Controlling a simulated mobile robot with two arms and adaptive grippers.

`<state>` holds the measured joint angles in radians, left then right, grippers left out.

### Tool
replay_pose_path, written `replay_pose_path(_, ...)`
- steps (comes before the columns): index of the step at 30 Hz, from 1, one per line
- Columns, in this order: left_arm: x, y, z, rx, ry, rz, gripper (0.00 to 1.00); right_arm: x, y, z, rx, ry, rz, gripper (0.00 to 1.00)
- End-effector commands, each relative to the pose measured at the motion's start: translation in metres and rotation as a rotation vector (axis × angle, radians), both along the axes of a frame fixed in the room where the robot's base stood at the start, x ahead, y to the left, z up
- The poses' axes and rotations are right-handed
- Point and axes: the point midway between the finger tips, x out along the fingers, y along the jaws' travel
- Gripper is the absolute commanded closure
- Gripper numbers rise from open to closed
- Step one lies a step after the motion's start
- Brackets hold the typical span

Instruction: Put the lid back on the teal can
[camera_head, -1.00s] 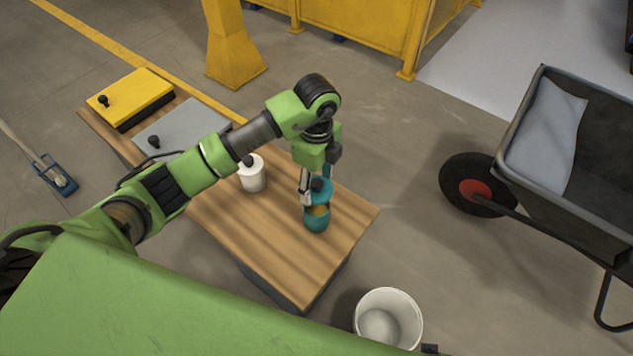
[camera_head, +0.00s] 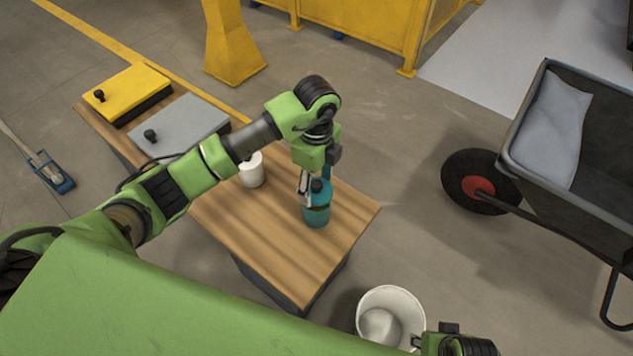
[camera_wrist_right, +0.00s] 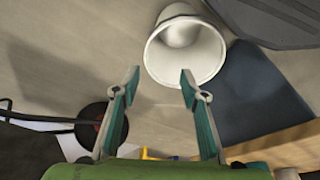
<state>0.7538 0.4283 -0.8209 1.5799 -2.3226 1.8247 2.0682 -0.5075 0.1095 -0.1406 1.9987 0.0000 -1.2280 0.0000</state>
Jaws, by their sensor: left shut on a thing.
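The teal can (camera_head: 317,218) stands upright near the right end of the wooden bench top. My left gripper (camera_head: 317,184) is above it, pointing down, shut on the teal lid (camera_head: 321,196) by its dark knob. The lid is at the can's mouth, with a thin dark band between the two. I cannot tell whether the lid is fully seated. My right gripper (camera_wrist_right: 161,82) is open and empty in the right wrist view, with its fingers wide apart.
A white canister (camera_head: 251,172), a grey lidded box (camera_head: 180,127) and a yellow one (camera_head: 130,90) stand farther left on the bench (camera_head: 272,236). A white bucket (camera_head: 391,299) is on the floor at the front, also in the right wrist view (camera_wrist_right: 205,62). A wheelbarrow (camera_head: 520,160) stands right.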

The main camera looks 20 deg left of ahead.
Motion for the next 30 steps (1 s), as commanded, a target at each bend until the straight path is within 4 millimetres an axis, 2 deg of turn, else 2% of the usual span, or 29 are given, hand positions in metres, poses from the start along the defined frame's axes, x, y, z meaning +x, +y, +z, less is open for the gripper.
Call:
replay_pose_path(16, 0.000, 0.000, -0.024, 0.000, 0.001, 0.000, 0.65, 0.000, -0.001, 0.051, 0.001, -0.027, -0.004, 0.60)
replay_pose_path(21, 0.000, 0.000, -0.028, 0.000, 0.000, 0.000, 0.65, -0.001, -0.002, 0.060, 0.001, -0.030, -0.004, 0.60)
replay_pose_path(30, 0.000, 0.000, -0.029, 0.000, 0.000, 0.000, 0.65, -0.001, -0.002, 0.063, 0.001, -0.032, -0.005, 0.60)
